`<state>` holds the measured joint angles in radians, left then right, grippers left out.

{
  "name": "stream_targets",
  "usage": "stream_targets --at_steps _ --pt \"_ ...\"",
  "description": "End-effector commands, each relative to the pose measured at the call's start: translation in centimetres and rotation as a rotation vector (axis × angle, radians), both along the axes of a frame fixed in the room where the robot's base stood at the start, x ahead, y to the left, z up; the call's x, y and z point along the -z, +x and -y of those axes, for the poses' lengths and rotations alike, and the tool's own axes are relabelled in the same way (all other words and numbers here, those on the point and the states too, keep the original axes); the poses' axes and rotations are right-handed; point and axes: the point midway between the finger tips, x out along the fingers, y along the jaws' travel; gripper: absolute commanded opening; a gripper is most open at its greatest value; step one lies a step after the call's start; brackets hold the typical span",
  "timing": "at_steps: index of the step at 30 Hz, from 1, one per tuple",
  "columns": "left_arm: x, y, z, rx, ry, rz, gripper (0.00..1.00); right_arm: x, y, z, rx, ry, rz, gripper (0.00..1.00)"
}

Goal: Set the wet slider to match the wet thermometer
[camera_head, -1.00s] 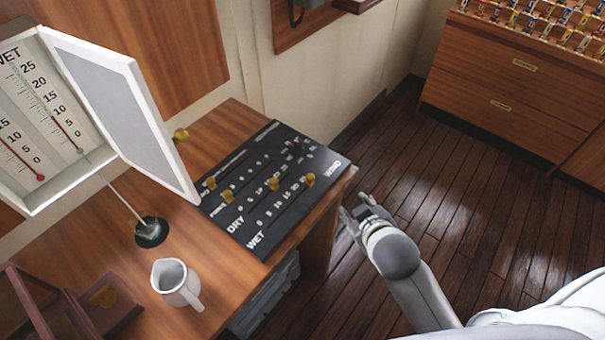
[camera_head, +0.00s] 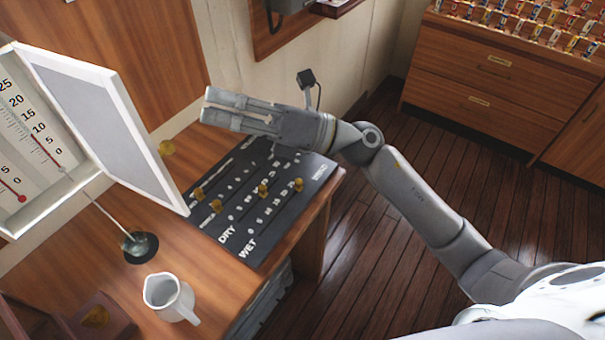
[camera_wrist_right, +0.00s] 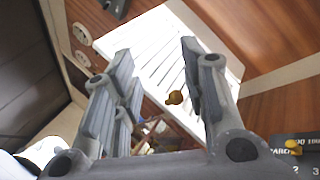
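The right-hand thermometer (camera_head: 42,141), labelled WET in the earlier head view, hangs in a white box at the left. Its red column stands partway up; the exact reading is unclear. The black slider panel (camera_head: 285,211) lies on the wooden desk, with DRY, WET and WIND lettering. The brass knob nearest the front edge (camera_head: 298,184) appears to be the wet slider. My right gripper (camera_head: 206,104) hovers above the panel's back part, fingers pointing left, open and empty. The wrist view shows its fingers (camera_wrist_right: 155,92) apart. My left gripper is not in view.
The box's white door (camera_head: 105,125) stands open beside my fingers. More brass knobs (camera_head: 216,206) sit on the panel. Drawers (camera_head: 490,75) stand at the back right.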

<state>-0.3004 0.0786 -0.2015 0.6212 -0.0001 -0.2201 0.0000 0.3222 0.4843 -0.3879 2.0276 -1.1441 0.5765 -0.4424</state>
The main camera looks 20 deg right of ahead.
Motion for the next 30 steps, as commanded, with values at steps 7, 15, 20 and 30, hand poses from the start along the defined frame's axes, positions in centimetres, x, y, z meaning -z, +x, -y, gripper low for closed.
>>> stream_targets --at_steps 7,15,20,30 --pt "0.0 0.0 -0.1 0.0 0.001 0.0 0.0 7.4 -0.5 0.4 -0.216 -0.632 0.291 0.4" --pt "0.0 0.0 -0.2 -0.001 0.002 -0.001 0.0 13.7 1.7 10.4 -0.409 -1.279 0.365 0.4" --pt "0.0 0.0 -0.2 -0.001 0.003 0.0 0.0 14.5 2.2 15.5 -0.473 -1.489 0.324 0.4" --pt "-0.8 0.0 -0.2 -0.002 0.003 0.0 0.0 16.8 2.3 16.2 -0.502 -1.555 0.298 0.4"
